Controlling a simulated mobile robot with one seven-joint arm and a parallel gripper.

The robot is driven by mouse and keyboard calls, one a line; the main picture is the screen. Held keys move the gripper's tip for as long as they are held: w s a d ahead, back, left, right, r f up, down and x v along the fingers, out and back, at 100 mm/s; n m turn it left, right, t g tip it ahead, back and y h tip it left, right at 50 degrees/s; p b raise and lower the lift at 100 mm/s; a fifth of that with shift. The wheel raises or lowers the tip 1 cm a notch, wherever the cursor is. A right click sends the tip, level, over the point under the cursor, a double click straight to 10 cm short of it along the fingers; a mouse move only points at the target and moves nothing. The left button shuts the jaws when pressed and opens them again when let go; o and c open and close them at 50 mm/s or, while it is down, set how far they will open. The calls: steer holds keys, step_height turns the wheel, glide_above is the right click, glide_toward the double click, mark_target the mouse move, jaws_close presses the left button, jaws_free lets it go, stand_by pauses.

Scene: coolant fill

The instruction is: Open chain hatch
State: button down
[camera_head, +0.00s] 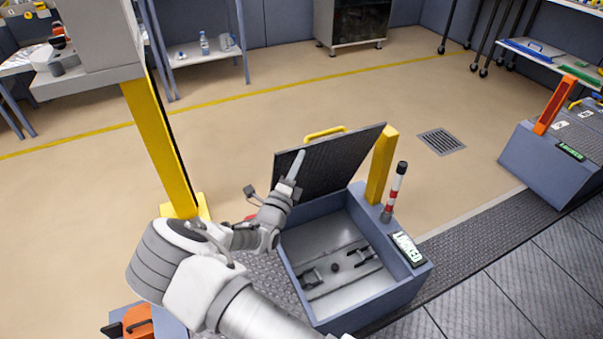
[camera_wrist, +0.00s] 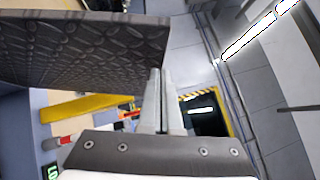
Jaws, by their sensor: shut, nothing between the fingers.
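The chain hatch (camera_head: 325,162) is a dark tread-plate lid with a yellow handle (camera_head: 325,132) on its far edge. It stands raised and tilted up at the back of a blue-grey box. The box (camera_head: 410,290) is open, and its inside shows a grey floor with small fittings. My gripper (camera_head: 296,163) is shut and empty, at the left part of the lid's near face. In the wrist view the closed fingers (camera_wrist: 160,95) are close beside the lid's edge (camera_wrist: 85,45). I cannot tell whether they touch it.
A yellow post (camera_head: 381,165) and a red-white signal light (camera_head: 395,190) stand at the box's right side. A lit display (camera_head: 406,248) sits on its right rim. Another blue box with an orange lever (camera_head: 555,104) is at right. The floor behind is clear.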

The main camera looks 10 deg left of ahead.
stand_by(0.3)
steer(key=w+a+r+n+g+b, duration=0.1)
steer(key=w+a+r, duration=0.1)
steer(key=w+a, duration=0.4)
steer(key=w+a+r+n+g+y+b, duration=0.1)
steer(key=w+a+r+n, duration=0.1)
steer(key=w+a, duration=0.4)
steer(key=w, duration=0.5)
steer(key=shift+w+g, duration=0.3)
steer(key=shift+w, duration=0.1)
steer(key=shift+r, duration=0.1)
